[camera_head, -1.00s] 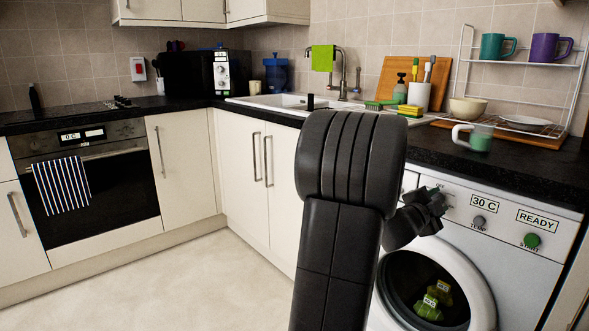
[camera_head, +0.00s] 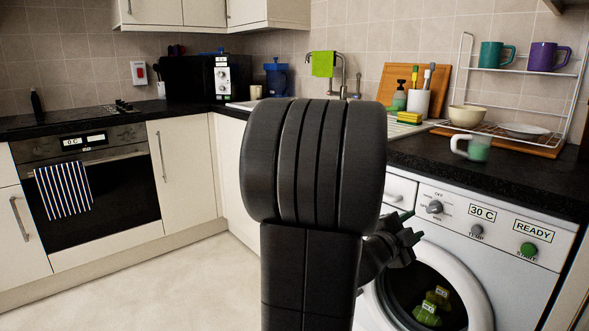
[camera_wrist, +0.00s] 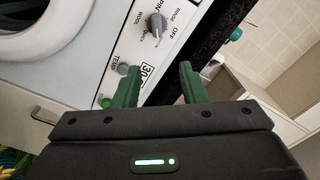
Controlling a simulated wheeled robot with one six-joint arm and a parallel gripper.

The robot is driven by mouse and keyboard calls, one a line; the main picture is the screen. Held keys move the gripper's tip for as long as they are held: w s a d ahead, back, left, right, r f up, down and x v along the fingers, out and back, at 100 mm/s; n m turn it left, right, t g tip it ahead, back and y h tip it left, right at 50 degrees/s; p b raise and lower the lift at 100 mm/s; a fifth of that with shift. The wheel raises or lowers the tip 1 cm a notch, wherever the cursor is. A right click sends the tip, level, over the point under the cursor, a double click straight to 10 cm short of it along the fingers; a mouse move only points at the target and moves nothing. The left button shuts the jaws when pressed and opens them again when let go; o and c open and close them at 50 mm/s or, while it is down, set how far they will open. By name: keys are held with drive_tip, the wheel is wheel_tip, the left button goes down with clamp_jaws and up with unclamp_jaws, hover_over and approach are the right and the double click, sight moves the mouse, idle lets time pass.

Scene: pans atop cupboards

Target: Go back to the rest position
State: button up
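My gripper (camera_head: 408,235) is in front of the washing machine's control panel in the head view, partly hidden behind my own arm. In the wrist view its two green fingers (camera_wrist: 160,88) stand wide apart with nothing between them. The washing machine (camera_head: 498,225) has a white front, a "30 C" label, a "READY" label and a green start knob (camera_head: 527,249). Its round door (camera_head: 468,290) appears shut, with green and yellow items behind the glass. The wrist view shows the machine's dial (camera_wrist: 157,24) beyond the fingers.
The black worktop (camera_head: 520,180) runs above the machine, with a white and green mug (camera_head: 477,148) near its front edge. The oven (camera_head: 95,185) stands at the left. The floor (camera_head: 180,285) at left is clear.

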drive_tip(key=shift+n, duration=0.3)
drive_tip(key=b+x, duration=0.1)
drive_tip(key=x, duration=1.2)
drive_tip(key=shift+a+r+n+p, duration=0.1)
drive_tip(key=shift+r+n+p, duration=0.15)
drive_tip(key=shift+n+p, duration=0.8)
drive_tip(key=n+p, duration=0.2)
drive_tip(key=n, duration=0.1)
drive_tip(key=shift+w+a+r, duration=0.1)
drive_tip(key=shift+w+a, duration=0.05)
drive_tip(key=shift+w, duration=0.05)
drive_tip(key=n+p, duration=0.4)
drive_tip(key=n, duration=0.1)
drive_tip(key=shift+w+a+p, duration=0.25)
drive_tip(key=shift+w+p, duration=0.05)
drive_tip(key=v, duration=1.2)
drive_tip(key=shift+s+a+p, duration=0.25)
drive_tip(key=shift+a+p, duration=0.05)
drive_tip(key=shift+p, duration=0.1)
